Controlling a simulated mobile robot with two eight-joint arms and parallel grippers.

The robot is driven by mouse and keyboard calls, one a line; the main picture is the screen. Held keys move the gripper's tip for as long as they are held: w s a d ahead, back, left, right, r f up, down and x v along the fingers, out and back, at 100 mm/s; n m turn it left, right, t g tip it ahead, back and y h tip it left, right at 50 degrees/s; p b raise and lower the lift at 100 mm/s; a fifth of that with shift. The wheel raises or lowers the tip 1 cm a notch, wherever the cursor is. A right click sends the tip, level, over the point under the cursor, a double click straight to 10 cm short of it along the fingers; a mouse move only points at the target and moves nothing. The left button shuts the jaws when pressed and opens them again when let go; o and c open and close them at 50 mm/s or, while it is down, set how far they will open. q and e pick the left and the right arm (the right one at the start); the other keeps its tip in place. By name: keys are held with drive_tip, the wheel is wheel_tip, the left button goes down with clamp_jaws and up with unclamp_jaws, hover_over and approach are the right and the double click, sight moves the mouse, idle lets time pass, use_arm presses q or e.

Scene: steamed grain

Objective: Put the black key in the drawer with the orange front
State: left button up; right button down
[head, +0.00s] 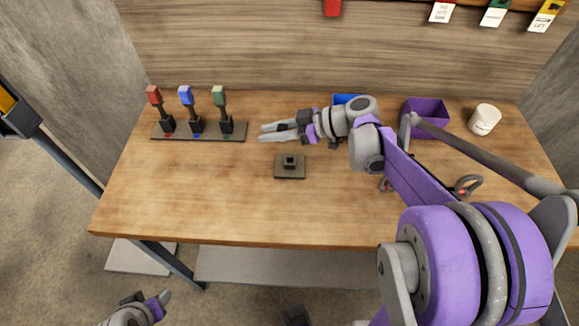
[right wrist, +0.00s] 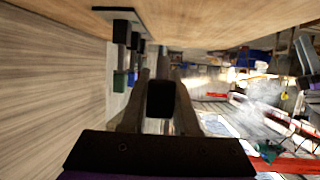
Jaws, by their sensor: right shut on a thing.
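My right gripper (head: 262,132) reaches in from the right above the table, level, fingers pointing left towards the key rack. In the right wrist view, a dark block (right wrist: 160,98) sits between its fingers. The gripper is shut on it; I take it for the black key, though only one face shows and its shape is mostly hidden. I see no orange drawer front in either view.
A rack (head: 205,138) with red (head: 154,95), blue (head: 186,95) and green (head: 219,95) topped pieces stands at the back left. A small dark stand (head: 290,172) is mid-table. A purple bin (head: 428,105) and white cup (head: 484,120) stand at the right. The front left tabletop is clear.

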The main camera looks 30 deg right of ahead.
drive_tip(key=shift+s+d+r+n+g+y, duration=0.2)
drive_tip(key=shift+s+r+n+g, duration=0.15)
drive_tip(key=shift+s+r, duration=0.25)
drive_tip(key=shift+s+d+r+n+g+y, duration=0.1)
drive_tip(key=shift+s+r+n+g+y, duration=0.1)
drive_tip(key=shift+s+r+n+g, duration=0.35)
drive_tip(key=shift+f, duration=0.15)
drive_tip(key=b, duration=0.1)
hover_over(279, 164)
wheel_tip(279, 164, down, 4)
drive_tip(key=shift+f, duration=0.2)
drive_tip(key=shift+m+t, duration=0.3)
wheel_tip(279, 164, down, 5)
drive_tip(key=shift+f, duration=0.15)
drive_tip(key=shift+b, duration=0.3)
